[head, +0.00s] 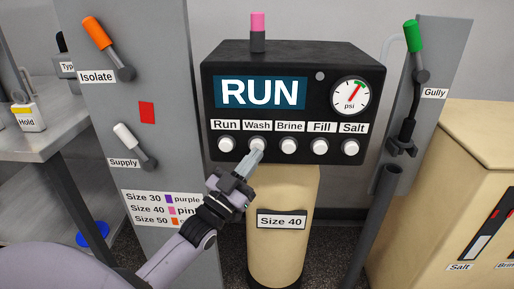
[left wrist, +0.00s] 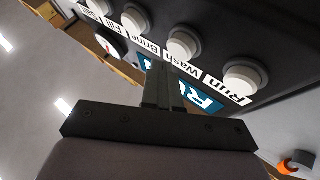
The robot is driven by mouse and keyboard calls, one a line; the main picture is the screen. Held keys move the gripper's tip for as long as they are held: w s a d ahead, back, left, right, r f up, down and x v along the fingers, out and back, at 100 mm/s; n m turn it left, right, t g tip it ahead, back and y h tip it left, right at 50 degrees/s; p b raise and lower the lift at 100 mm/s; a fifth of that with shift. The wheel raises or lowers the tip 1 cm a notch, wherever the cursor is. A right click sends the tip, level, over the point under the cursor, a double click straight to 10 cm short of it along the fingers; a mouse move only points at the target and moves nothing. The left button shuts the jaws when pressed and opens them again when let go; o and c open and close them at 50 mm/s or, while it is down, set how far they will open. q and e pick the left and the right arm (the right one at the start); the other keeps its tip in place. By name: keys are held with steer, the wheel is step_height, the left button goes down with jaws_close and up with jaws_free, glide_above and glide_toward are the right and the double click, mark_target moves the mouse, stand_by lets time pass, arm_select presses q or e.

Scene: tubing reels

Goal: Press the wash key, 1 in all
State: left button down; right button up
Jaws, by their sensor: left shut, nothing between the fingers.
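The black control box (head: 290,62) carries a row of round white keys labelled Run, Wash, Brine, Fill and Salt. The wash key (head: 257,144) is second from the left. My left gripper (head: 256,153) is shut and empty, its fingertips in front of the lower part of the wash key. In the left wrist view, the shut fingers (left wrist: 167,78) point at the panel beside the wash key (left wrist: 184,43). I cannot tell whether they touch the key. The display (head: 260,92) reads RUN. My right gripper is not in view.
The run key (head: 227,144) and brine key (head: 289,146) flank the wash key closely. A tan cylinder labelled Size 40 (head: 275,245) stands below the box. Grey panels with an orange lever (head: 98,34), white lever (head: 127,136) and green lever (head: 413,36) stand at either side.

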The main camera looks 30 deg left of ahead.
arm_select(q)
steer(key=shift+w, duration=0.1)
stand_by(0.7)
steer(key=shift+w+a, duration=0.2)
steer(key=shift+w, duration=0.1)
steer(key=shift+w+a, duration=0.25)
steer(key=shift+w, duration=0.1)
stand_by(0.7)
steer(key=shift+w+a+r, duration=0.15)
steer(key=shift+w+a, duration=0.1)
steer(key=shift+a, duration=0.05)
stand_by(0.6)
steer(key=shift+s+d+f+p, duration=0.15)
steer(key=shift+s+d, duration=0.15)
steer(key=shift+s, duration=0.15)
steer(key=shift+s+d+f+p, duration=0.15)
steer(key=shift+s+d, duration=0.1)
steer(key=shift+s, duration=0.15)
